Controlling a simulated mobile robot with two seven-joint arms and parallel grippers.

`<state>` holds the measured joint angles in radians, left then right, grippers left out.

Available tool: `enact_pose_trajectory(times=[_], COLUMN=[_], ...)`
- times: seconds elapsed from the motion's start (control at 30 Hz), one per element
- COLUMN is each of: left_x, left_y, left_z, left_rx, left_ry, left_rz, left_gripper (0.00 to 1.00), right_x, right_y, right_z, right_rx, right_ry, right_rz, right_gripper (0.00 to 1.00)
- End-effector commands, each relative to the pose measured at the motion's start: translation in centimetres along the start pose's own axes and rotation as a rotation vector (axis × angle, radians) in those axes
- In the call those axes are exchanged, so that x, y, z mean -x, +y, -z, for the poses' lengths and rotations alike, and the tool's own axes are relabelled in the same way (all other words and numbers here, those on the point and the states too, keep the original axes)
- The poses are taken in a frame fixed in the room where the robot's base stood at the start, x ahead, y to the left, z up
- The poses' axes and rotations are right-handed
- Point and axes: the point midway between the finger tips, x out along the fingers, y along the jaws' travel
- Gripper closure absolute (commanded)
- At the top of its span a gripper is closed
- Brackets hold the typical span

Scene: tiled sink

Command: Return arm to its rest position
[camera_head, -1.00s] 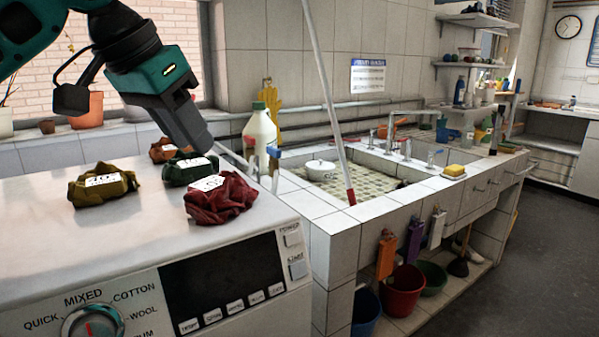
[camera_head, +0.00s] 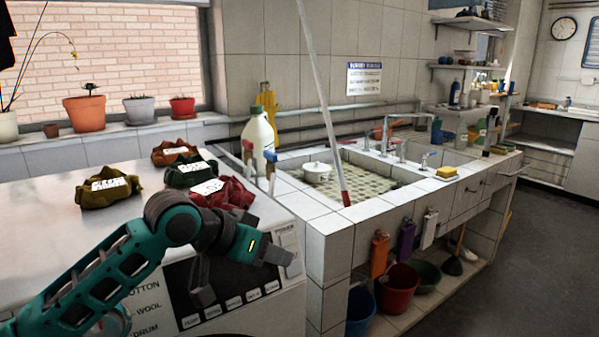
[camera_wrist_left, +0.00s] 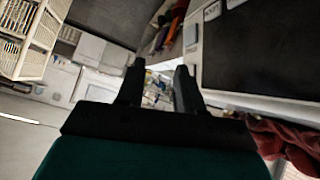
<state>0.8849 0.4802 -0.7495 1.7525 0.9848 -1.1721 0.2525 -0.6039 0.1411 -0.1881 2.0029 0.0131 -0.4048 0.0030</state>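My left arm, teal and dark grey, comes in from the lower left of the head view and bends in front of the washing machine (camera_head: 50,225). My left gripper (camera_head: 285,257) points right, in front of the machine's control panel and below its top. In the left wrist view two dark fingers (camera_wrist_left: 160,80) stand apart with background showing between them, so it is open and empty. My right arm and gripper are out of view.
On the machine lie a dark red cloth (camera_head: 228,193), a green one (camera_head: 188,171), an olive one (camera_head: 106,186) and an orange-brown one (camera_head: 174,151). The tiled sink (camera_head: 330,235) stands to the right. A white pole (camera_head: 322,90) leans in it. The right floor (camera_head: 535,270) is clear.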

Motion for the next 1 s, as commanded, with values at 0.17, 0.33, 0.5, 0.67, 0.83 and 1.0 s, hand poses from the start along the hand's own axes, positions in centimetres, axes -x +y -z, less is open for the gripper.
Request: enact_pose_trajectory(times=[0.17, 0.33, 0.5, 0.67, 0.83, 1.0], left_x=[-3.2, -4.8, -5.1, -4.0, -1.4, 1.4], left_y=[0.3, 0.0, -0.4, -0.7, -0.3, 0.3], left_z=[-4.7, -9.8, -15.9, -22.5, -29.7, -35.0], left_rx=[0.069, 0.131, 0.182, 0.207, 0.198, 0.162], left_ry=[0.094, 0.175, 0.225, 0.238, 0.211, 0.166], left_rz=[-0.004, 0.046, 0.136, 0.25, 0.381, 0.475], left_gripper=[0.64, 0.64, 0.64, 0.64, 0.64, 0.64], right_x=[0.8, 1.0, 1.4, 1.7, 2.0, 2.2], right_y=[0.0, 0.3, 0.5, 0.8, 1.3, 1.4], right_z=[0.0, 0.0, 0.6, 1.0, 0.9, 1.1], right_rx=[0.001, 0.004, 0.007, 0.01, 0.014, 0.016], right_ry=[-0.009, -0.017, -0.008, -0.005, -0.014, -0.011], right_rz=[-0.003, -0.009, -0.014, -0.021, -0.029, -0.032], right_gripper=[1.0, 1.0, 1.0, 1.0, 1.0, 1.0])
